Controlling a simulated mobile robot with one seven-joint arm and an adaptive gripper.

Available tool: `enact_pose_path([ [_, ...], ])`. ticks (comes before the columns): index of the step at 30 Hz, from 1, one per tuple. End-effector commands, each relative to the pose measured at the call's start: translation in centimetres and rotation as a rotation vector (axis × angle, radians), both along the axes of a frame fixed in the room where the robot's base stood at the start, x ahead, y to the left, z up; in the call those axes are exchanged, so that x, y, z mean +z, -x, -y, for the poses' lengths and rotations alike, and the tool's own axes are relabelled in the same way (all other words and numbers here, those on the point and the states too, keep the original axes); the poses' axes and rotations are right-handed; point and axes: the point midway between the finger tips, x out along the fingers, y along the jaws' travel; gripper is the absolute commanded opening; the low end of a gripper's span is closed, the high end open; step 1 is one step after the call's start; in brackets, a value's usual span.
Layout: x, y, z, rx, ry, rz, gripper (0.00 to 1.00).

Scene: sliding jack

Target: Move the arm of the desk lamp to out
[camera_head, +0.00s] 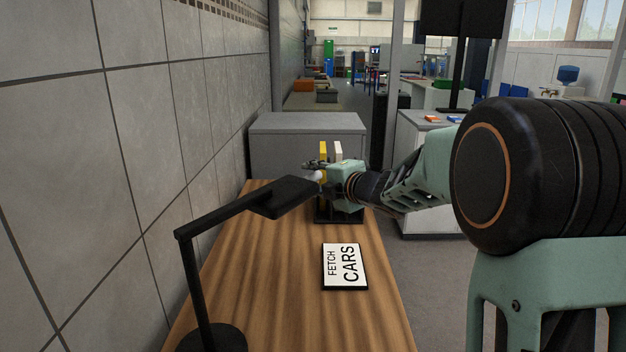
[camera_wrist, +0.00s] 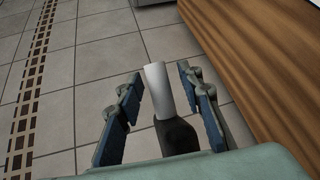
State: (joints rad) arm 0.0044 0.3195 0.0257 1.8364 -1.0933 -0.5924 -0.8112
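The desk lamp is black. Its round base and upright post (camera_head: 197,285) stand at the near left of the wooden desk. Its arm (camera_head: 225,213) slopes up and away to the right, ending in a flat dark head (camera_head: 284,197). A small white piece (camera_head: 317,176) shows by the far end of the head. My gripper (camera_head: 316,167) is at that end. In the wrist view, my gripper's blue-padded fingers (camera_wrist: 159,80) are apart, with a white cylinder (camera_wrist: 157,88) with a dark lower part between them. Gaps show on both sides. The contact near the palm is hidden.
The wooden desk (camera_head: 265,300) runs along the tiled wall (camera_head: 130,130) on the left. A "FETCH CARS" sign (camera_head: 345,266) lies on it. A dark stand with yellow and white upright pieces (camera_head: 324,150) is behind my gripper. A grey cabinet (camera_head: 300,135) stands beyond.

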Motion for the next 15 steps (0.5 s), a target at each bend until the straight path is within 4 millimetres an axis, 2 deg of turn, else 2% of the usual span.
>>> enact_pose_path([
  [8, 0.02, -0.16, -0.11, 0.0, -0.001, 0.001, 0.34],
  [15, 0.02, -0.14, -0.1, 0.0, -0.001, 0.001, 0.09],
])
